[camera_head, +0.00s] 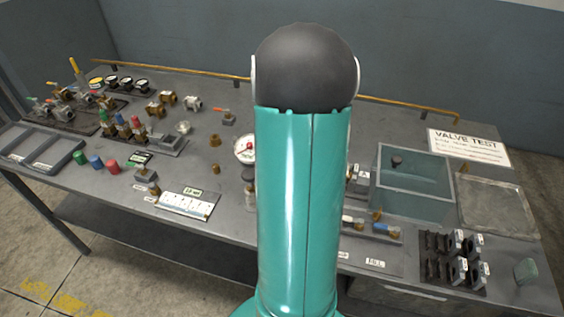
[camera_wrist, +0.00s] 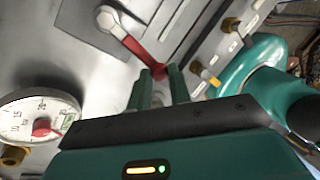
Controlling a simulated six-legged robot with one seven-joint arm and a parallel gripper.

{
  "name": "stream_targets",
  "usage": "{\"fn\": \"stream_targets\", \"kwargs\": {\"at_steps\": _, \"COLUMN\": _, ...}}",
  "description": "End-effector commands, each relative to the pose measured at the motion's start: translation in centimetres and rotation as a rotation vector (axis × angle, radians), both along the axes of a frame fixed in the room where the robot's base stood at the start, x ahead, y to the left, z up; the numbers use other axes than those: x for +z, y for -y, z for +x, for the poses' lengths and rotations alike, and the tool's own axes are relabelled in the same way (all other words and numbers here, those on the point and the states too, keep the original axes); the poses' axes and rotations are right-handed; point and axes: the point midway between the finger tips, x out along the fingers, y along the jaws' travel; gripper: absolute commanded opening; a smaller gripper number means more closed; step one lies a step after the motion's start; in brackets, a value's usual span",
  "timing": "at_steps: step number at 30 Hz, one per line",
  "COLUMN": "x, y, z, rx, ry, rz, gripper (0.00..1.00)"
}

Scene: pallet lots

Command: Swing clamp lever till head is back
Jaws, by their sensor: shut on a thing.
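In the wrist view, a red clamp lever (camera_wrist: 136,46) runs from a silver pivot (camera_wrist: 108,19) at the upper left down to my fingers. My gripper (camera_wrist: 160,73) is shut on the free end of the lever, its two teal fingers either side of it. The clamp head cannot be made out; the gripper body hides what lies below the fingers. In the head view my own arm covers the middle of the bench, so the lever and my gripper are hidden there.
A round gauge (camera_wrist: 38,115) with a red centre stands close left of my gripper. Brass fittings (camera_wrist: 231,24) sit on a strip to the right. In the head view, a clear tank (camera_head: 412,190) stands right of my arm, and several valves and coloured caps crowd the bench (camera_head: 215,118) left.

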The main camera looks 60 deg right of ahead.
Motion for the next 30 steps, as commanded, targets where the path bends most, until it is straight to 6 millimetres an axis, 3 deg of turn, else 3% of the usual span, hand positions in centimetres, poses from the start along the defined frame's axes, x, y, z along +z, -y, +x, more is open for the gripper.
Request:
{"fn": "stream_targets", "kwargs": {"at_steps": 12, "x": -0.2, "y": 0.0, "z": -1.6, "rx": 0.207, "ry": -0.001, "rz": 0.003, "gripper": 0.00}}
{"fn": "stream_targets", "kwargs": {"at_steps": 28, "x": -0.2, "y": 0.1, "z": -1.8, "rx": 0.235, "ry": -0.001, "rz": 0.002, "gripper": 0.00}}
{"fn": "stream_targets", "kwargs": {"at_steps": 29, "x": -0.2, "y": 0.1, "z": -1.8, "rx": 0.235, "ry": -0.001, "rz": 0.002, "gripper": 0.22}}
{"fn": "stream_targets", "kwargs": {"at_steps": 30, "x": -0.2, "y": 0.1, "z": -1.9, "rx": 0.235, "ry": -0.001, "rz": 0.002, "gripper": 0.30}}
